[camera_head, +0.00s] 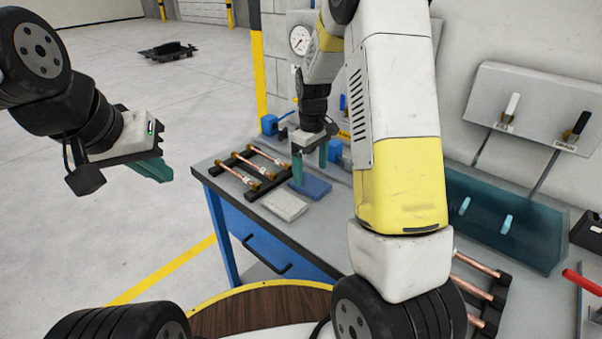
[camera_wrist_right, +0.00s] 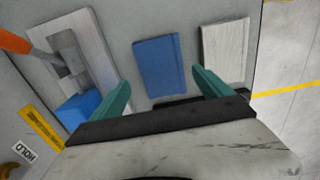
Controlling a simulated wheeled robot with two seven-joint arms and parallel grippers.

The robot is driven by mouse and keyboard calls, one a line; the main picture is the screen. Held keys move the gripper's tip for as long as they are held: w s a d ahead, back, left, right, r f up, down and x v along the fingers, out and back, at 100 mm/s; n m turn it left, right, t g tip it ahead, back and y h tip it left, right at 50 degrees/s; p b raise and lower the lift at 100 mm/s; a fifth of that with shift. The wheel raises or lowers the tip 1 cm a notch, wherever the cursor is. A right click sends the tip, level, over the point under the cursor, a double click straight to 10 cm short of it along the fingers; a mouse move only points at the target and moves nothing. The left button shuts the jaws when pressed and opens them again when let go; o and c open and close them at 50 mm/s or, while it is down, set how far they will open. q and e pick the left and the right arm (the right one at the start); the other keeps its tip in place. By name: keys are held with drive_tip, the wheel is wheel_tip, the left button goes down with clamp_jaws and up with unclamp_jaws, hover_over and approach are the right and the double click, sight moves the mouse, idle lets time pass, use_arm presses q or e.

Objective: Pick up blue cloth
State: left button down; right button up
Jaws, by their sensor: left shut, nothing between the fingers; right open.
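The blue cloth (camera_head: 312,187) lies flat and folded on the grey workbench. In the right wrist view the blue cloth (camera_wrist_right: 159,66) lies ahead of and between the fingers, apart from them. My right gripper (camera_head: 311,165) is open above the bench near the cloth, fingers pointing down; its teal fingers also show in the right wrist view (camera_wrist_right: 160,92). My left gripper (camera_head: 153,172) is shut and empty, out over the floor to the left of the bench.
A whitish folded cloth (camera_head: 284,205) lies left of the blue one. A black rack with copper tubes (camera_head: 262,158) stands behind it. A blue block (camera_wrist_right: 78,110) and an orange-handled tool (camera_wrist_right: 14,40) lie on the other side. The workbench (camera_head: 335,240) has bare space in front.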

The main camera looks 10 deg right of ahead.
sight(311, 182)
drive_tip(key=shift+s+f, duration=0.1)
drive_tip(key=shift+f, duration=1.8)
drive_tip(key=c, duration=1.4)
drive_tip(key=shift+r, duration=0.15)
drive_tip(key=shift+c, duration=0.2)
drive_tip(key=shift+r, duration=0.65)
wheel_tip(311, 182, up, 2)
drive_tip(key=shift+s+r, duration=0.15)
drive_tip(key=s+d, duration=0.1)
drive_tip(key=s, duration=0.4)
drive_tip(key=s+d, duration=0.2)
drive_tip(key=s, duration=0.3)
drive_tip(key=s+d+r, duration=0.1)
drive_tip(key=s, duration=0.4)
drive_tip(key=shift+d+r, duration=0.1)
drive_tip(key=shift+d, duration=0.25)
